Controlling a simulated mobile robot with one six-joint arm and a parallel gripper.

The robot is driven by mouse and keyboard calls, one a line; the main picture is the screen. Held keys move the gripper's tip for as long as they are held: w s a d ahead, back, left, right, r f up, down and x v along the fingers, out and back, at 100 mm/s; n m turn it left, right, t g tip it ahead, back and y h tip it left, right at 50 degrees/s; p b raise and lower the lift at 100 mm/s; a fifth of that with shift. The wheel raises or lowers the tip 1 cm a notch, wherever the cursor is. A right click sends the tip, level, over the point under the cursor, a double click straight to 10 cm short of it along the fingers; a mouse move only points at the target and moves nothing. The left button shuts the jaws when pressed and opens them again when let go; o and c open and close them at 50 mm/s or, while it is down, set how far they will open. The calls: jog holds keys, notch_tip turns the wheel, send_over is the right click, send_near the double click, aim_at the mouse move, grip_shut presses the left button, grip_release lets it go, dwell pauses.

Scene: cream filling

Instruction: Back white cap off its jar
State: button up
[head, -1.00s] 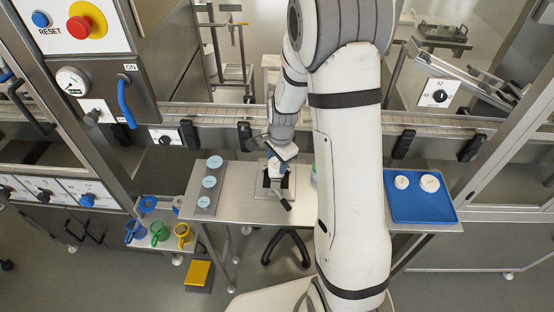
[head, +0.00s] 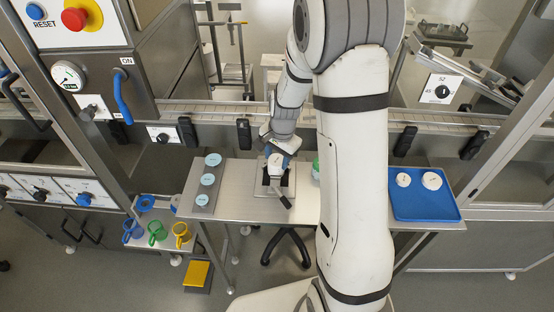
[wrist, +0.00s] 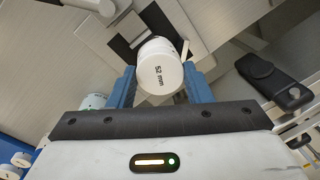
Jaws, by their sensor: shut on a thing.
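My gripper (wrist: 159,84) has blue fingers closed on the sides of a white cap (wrist: 160,72) marked "52 mm". The cap's round top faces the wrist camera. In the head view my gripper (head: 279,150) is over the steel bench, with the white cap (head: 277,160) at its fingers. Below it is a clamp fixture (head: 283,201) with a dark base and a lever. The jar under the cap is mostly hidden, so I cannot tell whether the cap is seated on it or apart.
A blue tray (head: 445,210) holds two white caps at the right. A rack (head: 199,200) with several light-blue-topped pieces stands left of the fixture. A green-topped jar (head: 316,169) is partly hidden by my arm. Coloured mugs (head: 157,234) stand lower left.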

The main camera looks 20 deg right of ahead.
aim_at(276, 159)
jog(key=shift+n+b, duration=0.5)
jog(key=shift+n, duration=0.7)
jog(key=shift+w+d+f+n+b, duration=0.1)
jog(key=shift+n+b, duration=0.55)
jog(key=shift+n, duration=0.45)
jog(key=n+b, duration=0.1)
jog(key=n, duration=0.2)
jog(key=shift+g+y, duration=0.3)
jog(key=shift+g, duration=0.1)
jog(key=shift+r+p, duration=0.95)
jog(key=shift+r, duration=0.7)
jog(key=shift+n, duration=0.3)
